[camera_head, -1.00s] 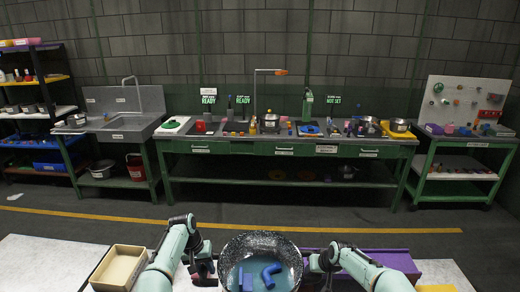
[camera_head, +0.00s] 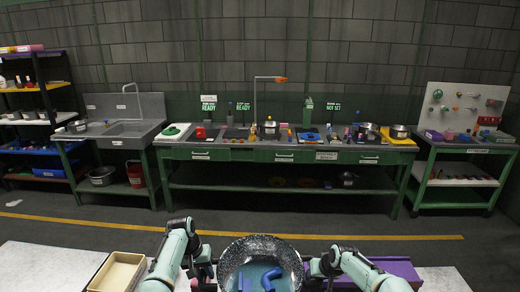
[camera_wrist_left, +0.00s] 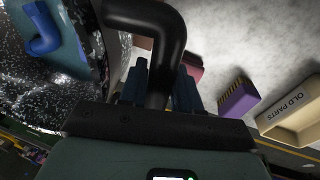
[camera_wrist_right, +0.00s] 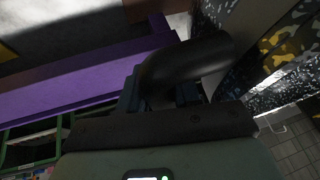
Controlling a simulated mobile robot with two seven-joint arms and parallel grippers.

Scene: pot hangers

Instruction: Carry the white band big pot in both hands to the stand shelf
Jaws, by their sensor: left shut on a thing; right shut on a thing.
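The big pot (camera_head: 232,252) is black with white speckles, at the bottom middle of the head view. Blue pieces (camera_head: 270,277) lie inside it. A white band is not clear to me. My left gripper (camera_head: 206,272) is shut on the pot's left black handle (camera_wrist_left: 150,30). My right gripper (camera_head: 325,268) is shut on the right black handle (camera_wrist_right: 185,68). The pot wall shows beside each handle in the left wrist view (camera_wrist_left: 50,80) and the right wrist view (camera_wrist_right: 275,85). Its underside is hidden. I cannot tell which rack is the stand shelf.
A cream tray (camera_head: 119,268), labelled OLD PARTS, lies left on the near pale table (camera_head: 40,265). Across open floor (camera_head: 300,222) stand a rack (camera_head: 40,125), a sink (camera_head: 125,130), a long green bench (camera_head: 290,155) and a pegboard cart (camera_head: 463,168).

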